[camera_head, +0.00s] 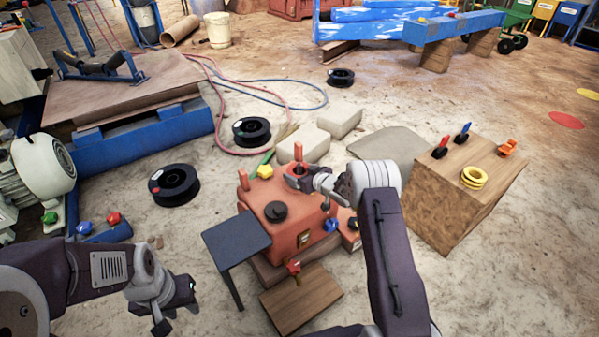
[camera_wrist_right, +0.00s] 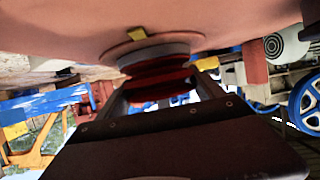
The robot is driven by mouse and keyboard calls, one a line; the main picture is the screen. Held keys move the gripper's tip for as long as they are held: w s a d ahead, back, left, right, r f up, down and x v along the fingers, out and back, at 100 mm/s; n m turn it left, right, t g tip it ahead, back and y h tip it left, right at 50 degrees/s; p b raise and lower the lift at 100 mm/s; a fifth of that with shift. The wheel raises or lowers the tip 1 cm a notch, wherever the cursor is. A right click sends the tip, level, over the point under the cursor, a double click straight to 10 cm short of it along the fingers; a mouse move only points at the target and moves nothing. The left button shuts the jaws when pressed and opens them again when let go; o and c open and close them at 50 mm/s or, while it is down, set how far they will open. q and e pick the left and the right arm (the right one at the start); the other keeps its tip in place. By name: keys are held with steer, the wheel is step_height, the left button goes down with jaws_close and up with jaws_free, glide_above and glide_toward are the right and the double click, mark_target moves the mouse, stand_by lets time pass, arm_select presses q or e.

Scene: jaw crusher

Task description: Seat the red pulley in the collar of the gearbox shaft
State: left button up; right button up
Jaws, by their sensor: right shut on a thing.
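The orange-red gearbox (camera_head: 287,238) stands in the middle of the head view, with a dark round cap on its top. In the right wrist view its salmon surface (camera_wrist_right: 70,22) fills the top, with a grey round collar (camera_wrist_right: 152,54) on it. My right gripper (camera_head: 302,180) is at the gearbox's far right top. It is shut on the red pulley (camera_wrist_right: 160,84), which lies right at the collar, in line with it. I cannot tell how deep it sits. My left gripper (camera_head: 177,308) is open and empty at the lower left, apart from the gearbox.
A small dark table (camera_head: 237,240) and a wooden block (camera_head: 300,298) stand in front of the gearbox. A wooden crate (camera_head: 455,205) with yellow rings (camera_head: 474,177) and small coloured parts stands at right. Black spools, hoses and pale stones lie behind. Sandy floor at lower right is clear.

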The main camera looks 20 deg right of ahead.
steer(key=shift+w+r, duration=0.1)
steer(key=shift+r, duration=0.05)
steer(key=o, duration=2.1)
steer(key=p+v, duration=0.1)
steer(key=v, duration=0.1)
steer(key=p+v, duration=0.4)
steer(key=v, duration=0.1)
steer(key=shift+w+r, duration=0.2)
steer(key=shift+r, duration=0.1)
steer(key=s+b, duration=0.2)
steer(key=s+d+b, duration=0.1)
steer(key=s+b, duration=0.1)
steer(key=shift+d+r, duration=0.15)
steer(key=shift+s+d+r, duration=0.15)
steer(key=shift+s+r, duration=0.2)
steer(key=shift+s, duration=0.1)
steer(key=shift+s+r, duration=0.1)
steer(key=shift+r, duration=0.1)
steer(key=s+a+m+g+h, duration=0.1)
steer(key=s+a+g, duration=0.1)
steer(key=s, duration=0.8)
steer(key=s+a+m+g+h, duration=0.1)
steer(key=s+g, duration=0.4)
steer(key=s, duration=0.5)
steer(key=s+a+m+g+h, duration=0.2)
steer(key=s+a+g, duration=0.1)
steer(key=s, duration=0.7)
steer(key=shift+g, duration=0.7)
